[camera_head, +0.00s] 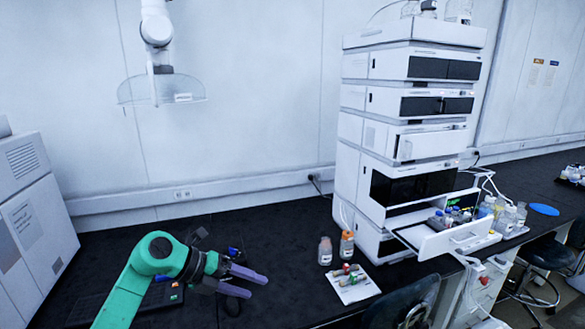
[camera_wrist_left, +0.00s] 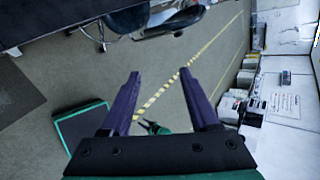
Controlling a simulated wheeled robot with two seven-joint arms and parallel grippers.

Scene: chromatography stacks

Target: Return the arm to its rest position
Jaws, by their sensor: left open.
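My left arm (camera_head: 140,270) is green and comes in from the lower left in the head view. Its gripper (camera_head: 252,283) has purple fingers that point right, over the black bench. The fingers are apart and nothing is between them. In the left wrist view the left gripper (camera_wrist_left: 160,100) is open and empty, with the floor and a yellow striped line behind it.
A chromatography stack (camera_head: 410,140) with an open drawer (camera_head: 450,238) stands right of the gripper. Bottles (camera_head: 325,251) and a small vial tray (camera_head: 352,287) stand before it. A grey instrument (camera_head: 35,225) is at the left. A chair (camera_head: 405,300) is at the front edge.

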